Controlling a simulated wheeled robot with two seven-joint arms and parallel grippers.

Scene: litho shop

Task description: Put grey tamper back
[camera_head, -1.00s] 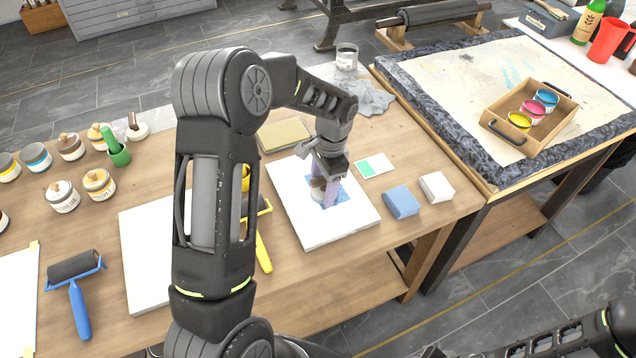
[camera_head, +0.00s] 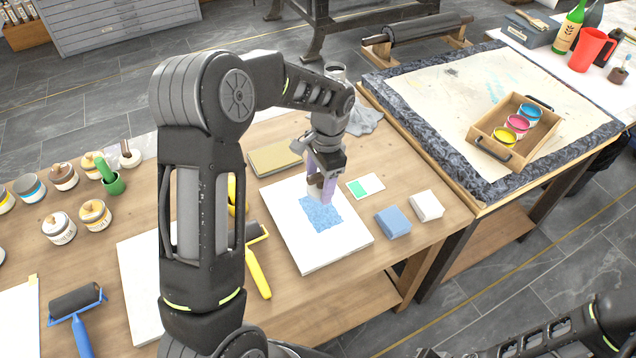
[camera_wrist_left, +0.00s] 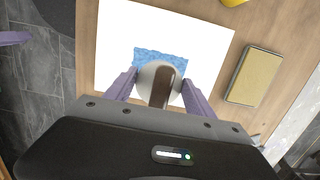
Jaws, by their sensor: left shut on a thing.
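The grey tamper (camera_head: 315,193), with a brown handle and a round pale base, is between the fingers of my left gripper (camera_head: 322,190). The gripper is shut on it. It is over the far part of a textured blue patch (camera_head: 322,214) on a white slab (camera_head: 330,256). In the left wrist view the tamper (camera_wrist_left: 150,76) shows between the purple fingers and covers part of the blue patch. I cannot tell whether its base touches the slab.
A tan block (camera_head: 275,158), a white-and-green card (camera_head: 365,187), a blue block (camera_head: 393,222) and a white block (camera_head: 427,206) surround the slab. Rollers lie left.

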